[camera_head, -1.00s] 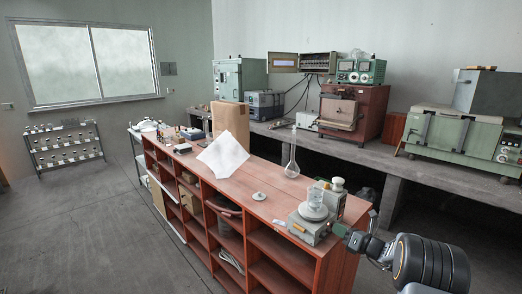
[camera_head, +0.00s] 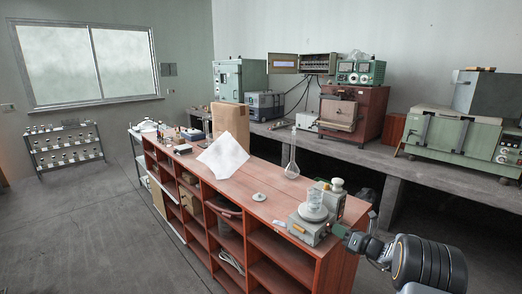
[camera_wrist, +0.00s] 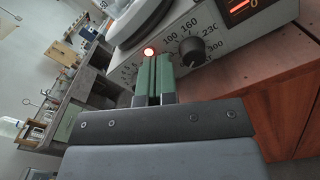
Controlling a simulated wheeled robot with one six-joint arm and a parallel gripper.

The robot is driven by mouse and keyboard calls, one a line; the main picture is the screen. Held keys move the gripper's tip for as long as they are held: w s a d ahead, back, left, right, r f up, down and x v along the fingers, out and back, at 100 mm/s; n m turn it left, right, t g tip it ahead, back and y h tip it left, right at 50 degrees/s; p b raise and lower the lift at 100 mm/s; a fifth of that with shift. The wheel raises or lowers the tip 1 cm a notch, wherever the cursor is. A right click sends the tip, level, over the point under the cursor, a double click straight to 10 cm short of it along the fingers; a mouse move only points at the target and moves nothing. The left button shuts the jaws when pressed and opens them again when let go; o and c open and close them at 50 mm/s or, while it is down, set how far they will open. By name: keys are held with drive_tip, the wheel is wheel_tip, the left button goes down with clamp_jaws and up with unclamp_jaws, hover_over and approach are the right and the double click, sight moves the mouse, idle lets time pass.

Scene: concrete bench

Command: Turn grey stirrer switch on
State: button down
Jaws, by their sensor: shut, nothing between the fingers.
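The grey stirrer (camera_head: 306,231) stands at the near right end of the red-brown wooden shelf unit, with a glass beaker (camera_head: 315,198) on its round top. In the wrist view its front panel (camera_wrist: 222,42) shows a black knob (camera_wrist: 192,51), printed numbers, a lit red display (camera_wrist: 240,8) and a glowing red light (camera_wrist: 149,51). My gripper (camera_wrist: 157,58) is shut and empty. Its green fingertips are right at the panel, beside the red light and left of the knob; I cannot tell whether they touch. The switch itself cannot be made out separately.
A small white round item (camera_head: 259,197), a flask (camera_head: 292,165) and a white sheet (camera_head: 223,156) are farther along the wooden top (camera_head: 235,192). A concrete bench (camera_head: 420,170) with equipment runs behind.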

drive_tip(key=shift+w+a+f, duration=0.15)
drive_tip(key=shift+a, duration=0.1)
drive_tip(key=shift+w+d+r, duration=0.1)
drive_tip(key=shift+r, duration=0.25)
drive_tip(key=shift+d+p, duration=0.1)
drive_tip(key=shift+p, duration=0.2)
drive_tip(key=shift+s+d+f, duration=0.1)
drive_tip(key=shift+s+d, duration=0.2)
drive_tip(key=shift+d, duration=0.1)
drive_tip(key=v, duration=0.4)
drive_tip(key=shift+s+d+p, duration=0.15)
drive_tip(key=shift+d+p, duration=0.1)
drive_tip(key=shift+p, duration=0.15)
